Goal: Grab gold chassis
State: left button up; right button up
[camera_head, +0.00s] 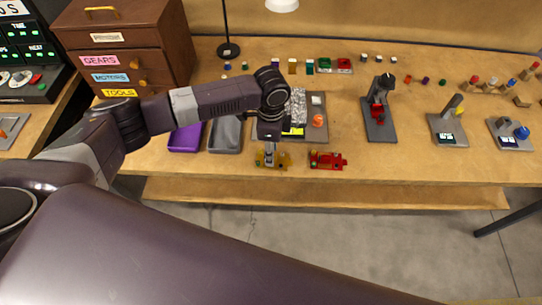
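The gold chassis (283,161) sits near the front edge of the workbench, partly hidden by my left gripper. My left gripper (269,158) points down directly over it, with its fingertips at the chassis. I cannot tell whether the fingers are closed on it or only around it. A red chassis (328,161) lies just to the right, apart from the gripper. My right gripper is not in view.
Purple tray (186,139) and grey tray (225,135) lie left of the gripper. A dark board with an orange piece (318,121) is behind it. A press-like stand (379,118) is to the right. A drawer cabinet (130,45) stands at back left.

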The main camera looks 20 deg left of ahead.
pick_arm(q)
jog(key=shift+f, duration=0.8)
jog(key=shift+c, duration=0.6)
jog(key=c, duration=0.8)
jog(key=shift+w+r, duration=0.1)
jog(key=shift+r, duration=0.05)
